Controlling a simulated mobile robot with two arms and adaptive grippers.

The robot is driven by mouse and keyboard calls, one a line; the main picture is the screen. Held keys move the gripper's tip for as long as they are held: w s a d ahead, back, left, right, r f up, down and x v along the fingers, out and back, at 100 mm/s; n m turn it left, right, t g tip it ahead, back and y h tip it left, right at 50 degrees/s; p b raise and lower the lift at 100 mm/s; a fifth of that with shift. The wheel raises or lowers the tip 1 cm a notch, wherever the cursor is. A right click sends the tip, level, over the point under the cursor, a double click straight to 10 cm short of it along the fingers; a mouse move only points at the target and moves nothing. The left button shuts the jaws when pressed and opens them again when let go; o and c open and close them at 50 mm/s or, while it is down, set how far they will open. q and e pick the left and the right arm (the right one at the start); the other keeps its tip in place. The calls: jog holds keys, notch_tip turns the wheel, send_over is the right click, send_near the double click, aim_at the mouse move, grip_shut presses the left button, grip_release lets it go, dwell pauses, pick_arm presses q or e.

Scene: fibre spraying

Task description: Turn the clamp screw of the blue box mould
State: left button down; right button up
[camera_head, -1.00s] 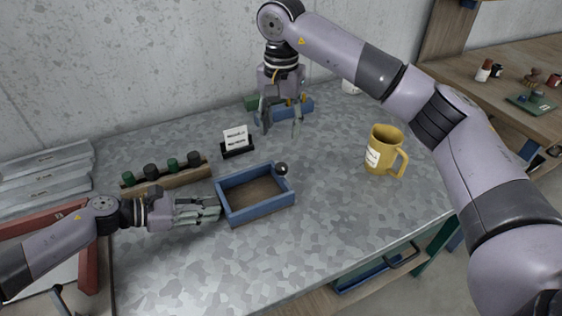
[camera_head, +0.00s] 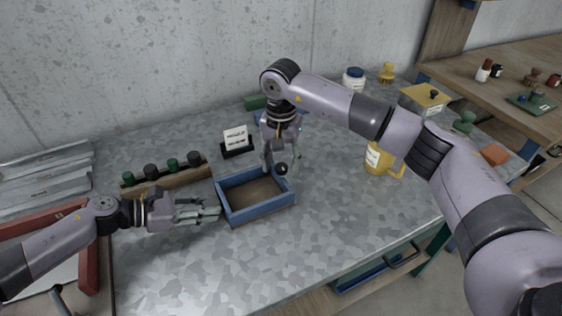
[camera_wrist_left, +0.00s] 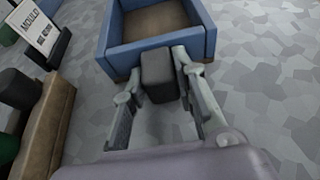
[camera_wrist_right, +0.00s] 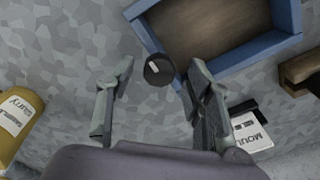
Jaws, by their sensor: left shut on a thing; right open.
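The blue box mould (camera_head: 262,209) is an open rectangular frame on the metal worktop, with a brown floor inside. Its clamp screw has a round black knob (camera_wrist_right: 158,71) with a small white mark, at the mould's far right corner in the head view. My right gripper (camera_head: 281,170) is open and points down, with one finger on each side of the knob. My left gripper (camera_head: 214,210) is shut on a dark block (camera_wrist_left: 160,75) at the mould's left wall. The screw's shaft is hidden.
A sign (camera_head: 235,138) stands behind the mould. A rack (camera_head: 165,177) with several dark and green knobs stands at the left. A yellow mug (camera_head: 378,160) is at the right, partly behind my right arm. The worktop in front of the mould is clear.

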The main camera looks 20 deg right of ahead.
jog(key=shift+f, duration=0.1)
jog(key=shift+c, duration=0.3)
grip_shut()
dwell(0.4)
